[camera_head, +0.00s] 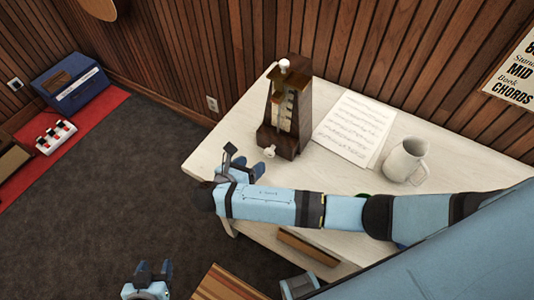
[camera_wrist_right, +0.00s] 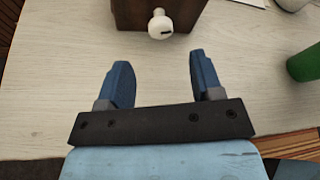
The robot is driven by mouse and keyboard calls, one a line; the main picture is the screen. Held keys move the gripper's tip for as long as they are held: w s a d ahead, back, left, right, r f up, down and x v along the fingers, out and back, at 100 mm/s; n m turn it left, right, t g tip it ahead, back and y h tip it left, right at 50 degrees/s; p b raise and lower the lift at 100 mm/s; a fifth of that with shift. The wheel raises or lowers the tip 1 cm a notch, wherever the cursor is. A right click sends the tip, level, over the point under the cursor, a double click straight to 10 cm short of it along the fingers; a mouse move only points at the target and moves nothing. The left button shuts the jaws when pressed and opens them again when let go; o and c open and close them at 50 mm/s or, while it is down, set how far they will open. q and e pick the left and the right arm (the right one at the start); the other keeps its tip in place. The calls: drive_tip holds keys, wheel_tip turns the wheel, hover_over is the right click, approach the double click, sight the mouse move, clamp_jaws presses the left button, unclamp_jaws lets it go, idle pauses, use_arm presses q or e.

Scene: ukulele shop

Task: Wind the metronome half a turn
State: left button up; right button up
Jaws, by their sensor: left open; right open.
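The metronome (camera_head: 287,110) stands upright on the white table, a dark wooden body with a pale scale on its face. Its white winding key (camera_head: 270,152) sticks out low on the side towards my right gripper. In the right wrist view the key (camera_wrist_right: 160,25) shows at the top, on the dark base (camera_wrist_right: 130,14). My right gripper (camera_head: 245,165) is open and empty. In the right wrist view its fingers (camera_wrist_right: 158,68) lie short of the key, apart from it and roughly centred on it. My left gripper (camera_head: 152,270) is open and empty, low over the floor.
On the white table (camera_head: 225,135), a music sheet (camera_head: 354,130) and a white mug (camera_head: 406,161) stand right of the metronome. A green object (camera_wrist_right: 304,64) is mostly hidden behind my right arm in the head view. A wooden slat wall rises behind the table.

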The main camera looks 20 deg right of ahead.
sight(268, 153)
drive_tip(key=x, duration=0.8)
drive_tip(key=shift+w+d+f, duration=0.1)
drive_tip(key=shift+d+f, duration=0.05)
drive_tip(key=shift+d, duration=0.1)
drive_tip(key=shift+p, duration=0.3)
drive_tip(key=c, duration=0.9)
